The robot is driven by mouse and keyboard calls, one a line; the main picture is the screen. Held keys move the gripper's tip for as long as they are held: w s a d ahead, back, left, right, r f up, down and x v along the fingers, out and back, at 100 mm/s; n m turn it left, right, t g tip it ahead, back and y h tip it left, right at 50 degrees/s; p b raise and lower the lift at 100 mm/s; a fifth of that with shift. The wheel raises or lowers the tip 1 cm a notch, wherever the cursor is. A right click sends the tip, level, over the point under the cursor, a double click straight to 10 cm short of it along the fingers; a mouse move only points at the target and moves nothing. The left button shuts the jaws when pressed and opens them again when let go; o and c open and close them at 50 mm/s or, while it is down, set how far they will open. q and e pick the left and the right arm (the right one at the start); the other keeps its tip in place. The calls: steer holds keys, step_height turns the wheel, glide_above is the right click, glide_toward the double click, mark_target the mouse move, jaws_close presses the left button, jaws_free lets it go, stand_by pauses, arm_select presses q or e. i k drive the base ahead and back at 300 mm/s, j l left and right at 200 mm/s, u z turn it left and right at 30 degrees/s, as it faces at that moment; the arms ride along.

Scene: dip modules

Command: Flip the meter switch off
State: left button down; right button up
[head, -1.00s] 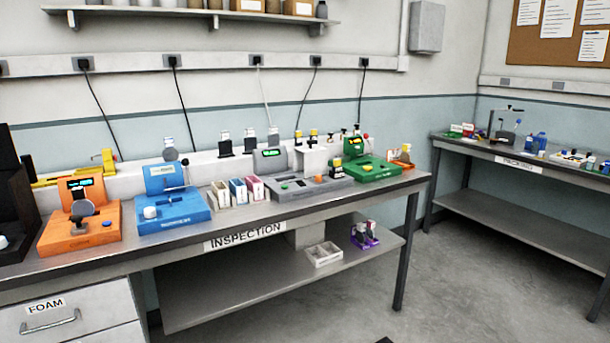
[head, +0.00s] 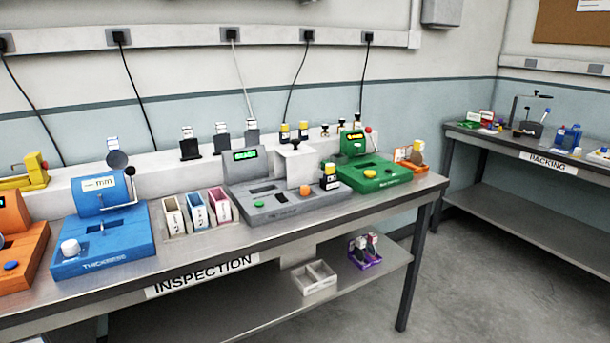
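Several meters stand in a row on the inspection bench (head: 375,206). They are an orange one (head: 22,262) cut off at the left edge, a blue one (head: 108,243) lettered THICKNESS, a grey one (head: 290,208) with a lit green display (head: 245,154), and a green one (head: 372,178) with a lit display (head: 355,137). The blue meter has a white knob and a small upright lever (head: 102,226). I cannot tell which small part is the meter switch. Neither of my grippers is in view.
Three small bins (head: 198,210) stand between the blue and grey meters. A divided white tray (head: 314,278) and a purple rack (head: 365,251) are on the lower shelf. The packing bench (head: 520,152) stands at the right, with open floor (head: 480,270) before it.

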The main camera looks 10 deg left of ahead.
mark_target(281, 197)
steer(key=i+z, duration=0.15)
steer(key=i, duration=0.4)
steer(key=i+j+z, duration=0.15)
steer(key=i, duration=0.4)
